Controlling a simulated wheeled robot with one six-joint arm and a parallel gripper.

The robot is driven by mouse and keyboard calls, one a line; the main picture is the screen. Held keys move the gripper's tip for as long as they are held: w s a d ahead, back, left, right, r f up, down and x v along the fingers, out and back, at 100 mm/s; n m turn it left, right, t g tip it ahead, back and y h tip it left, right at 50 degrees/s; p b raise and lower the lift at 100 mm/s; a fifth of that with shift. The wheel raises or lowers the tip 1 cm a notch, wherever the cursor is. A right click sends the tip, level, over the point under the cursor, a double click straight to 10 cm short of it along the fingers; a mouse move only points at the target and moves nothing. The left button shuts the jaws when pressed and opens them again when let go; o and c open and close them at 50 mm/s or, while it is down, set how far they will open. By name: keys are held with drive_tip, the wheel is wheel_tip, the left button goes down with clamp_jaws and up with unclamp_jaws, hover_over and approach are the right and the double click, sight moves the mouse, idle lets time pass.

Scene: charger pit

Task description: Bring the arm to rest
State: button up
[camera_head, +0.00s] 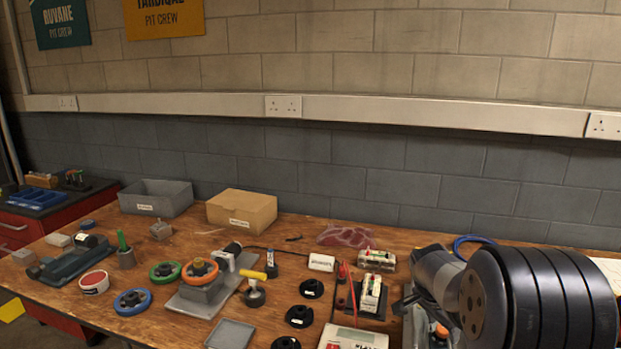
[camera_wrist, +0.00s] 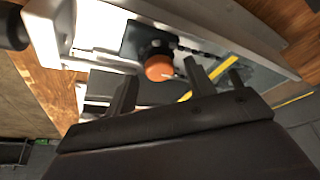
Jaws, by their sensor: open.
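My arm (camera_head: 530,295) fills the right front of the head view, a large dark ribbed joint with grey links reaching left over the bench. My gripper (camera_wrist: 163,85) shows in the wrist view, its two dark fingers apart with nothing held between them. Just beyond the fingers is an orange round knob (camera_wrist: 159,68) on a black block, inside a pale-walled tray or housing (camera_wrist: 95,25). I cannot tell whether the fingers touch anything. In the head view the gripper is hidden; a small orange part (camera_head: 441,331) shows below the arm.
The wooden bench (camera_head: 170,325) is crowded. Several black round pieces (camera_head: 300,316), a charger unit (camera_head: 352,338), red-and-white battery packs (camera_head: 370,293) and a blue cable (camera_head: 470,240) lie close to my arm. A cardboard box (camera_head: 242,210) and grey bin (camera_head: 156,197) stand at the back.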

drive_tip(key=n+p, duration=0.1)
drive_tip(key=n, duration=0.1)
drive_tip(key=n+t+y+p, duration=0.1)
drive_tip(key=n+p, duration=0.1)
drive_tip(key=n, duration=0.1)
drive_tip(key=shift+s+d+r, duration=0.1)
drive_tip(key=shift+s+d, duration=0.05)
drive_tip(key=shift+s, duration=0.05)
drive_tip(key=shift+r+t+p, duration=0.1)
drive_tip(key=shift+t+p, duration=0.2)
drive_tip(key=shift+v, duration=0.8)
